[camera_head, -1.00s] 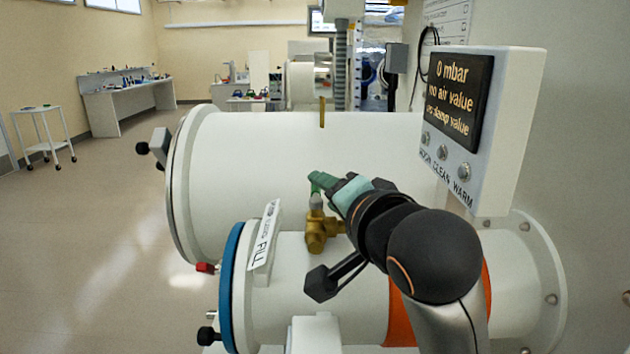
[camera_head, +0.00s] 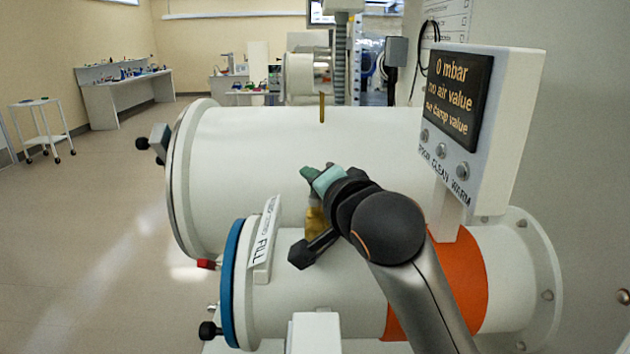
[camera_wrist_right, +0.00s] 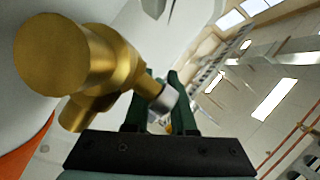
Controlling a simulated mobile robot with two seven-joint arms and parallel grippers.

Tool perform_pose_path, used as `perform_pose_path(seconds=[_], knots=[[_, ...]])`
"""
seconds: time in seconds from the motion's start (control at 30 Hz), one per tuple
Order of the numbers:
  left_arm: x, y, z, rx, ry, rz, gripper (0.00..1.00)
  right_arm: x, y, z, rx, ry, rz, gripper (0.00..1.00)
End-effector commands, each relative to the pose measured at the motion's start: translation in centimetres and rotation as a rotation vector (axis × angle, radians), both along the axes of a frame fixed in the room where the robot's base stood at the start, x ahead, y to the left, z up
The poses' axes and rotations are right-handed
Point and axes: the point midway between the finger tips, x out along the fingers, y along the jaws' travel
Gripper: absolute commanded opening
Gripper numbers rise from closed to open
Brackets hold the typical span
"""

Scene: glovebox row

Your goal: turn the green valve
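The brass valve body (camera_head: 315,222) stands on top of the lower white cylinder, partly behind my right wrist. My right gripper (camera_head: 318,178) has teal-green fingers and is at the top of the valve. The green of the handle is hard to tell from my fingers there. In the right wrist view, the large brass body (camera_wrist_right: 85,65) fills the left side. Its silver stem (camera_wrist_right: 166,97) reaches in between the two dark green fingers of my right gripper (camera_wrist_right: 163,80), which stand apart. Whether they press on the handle is not clear. My left gripper is not in view.
A display box (camera_head: 480,120) reading 0 mbar stands close right of my arm. A large white cylinder (camera_head: 290,150) lies behind the valve. Open floor lies at left.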

Motion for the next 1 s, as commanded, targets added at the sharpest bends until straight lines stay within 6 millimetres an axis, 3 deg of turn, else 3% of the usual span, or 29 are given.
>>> perform_pose_path(seconds=[0.2,1.0], knots=[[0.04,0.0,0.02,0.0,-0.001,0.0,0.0,-0.02,0.0,0.01,0.0,0.0,0.0,0.0],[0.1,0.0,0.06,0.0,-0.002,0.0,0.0,-0.03,0.01,0.0,0.0,0.001,0.001,0.0]])
